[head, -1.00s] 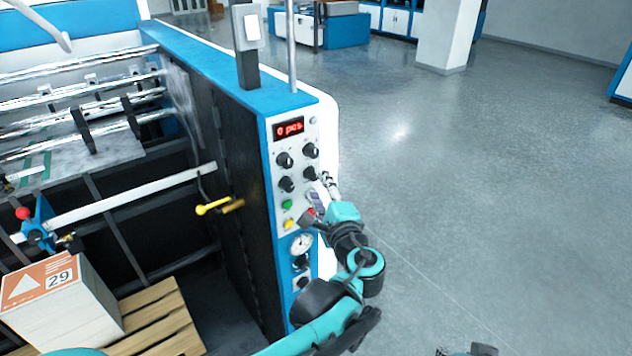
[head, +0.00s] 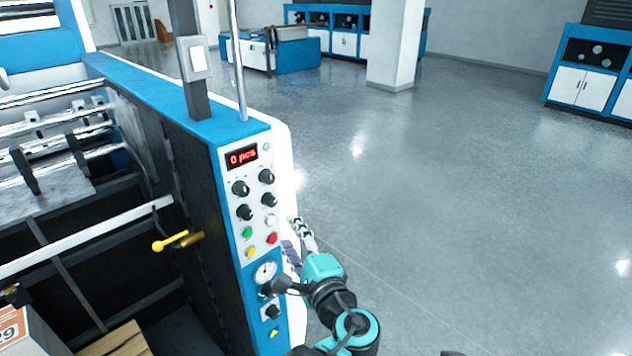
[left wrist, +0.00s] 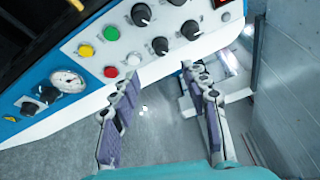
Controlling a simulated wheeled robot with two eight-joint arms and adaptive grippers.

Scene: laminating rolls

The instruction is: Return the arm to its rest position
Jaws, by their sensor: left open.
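My left arm reaches up from the bottom of the head view, with its left gripper (head: 297,240) beside the right edge of the control panel (head: 252,205). In the left wrist view the two fingers of this gripper (left wrist: 160,110) are spread apart with nothing between them. The fingertips point toward the panel's lower edge, near the red button (left wrist: 133,59) and white button (left wrist: 111,72). I cannot tell from the pictures whether a finger touches the panel edge. My right gripper is not in view.
The blue and black machine fills the left side, with a yellow-knobbed lever (head: 172,242) on its side. A box (head: 22,335) on a wooden pallet (head: 120,340) is at lower left. The grey floor (head: 460,220) to the right is clear. A pillar (head: 397,45) stands behind.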

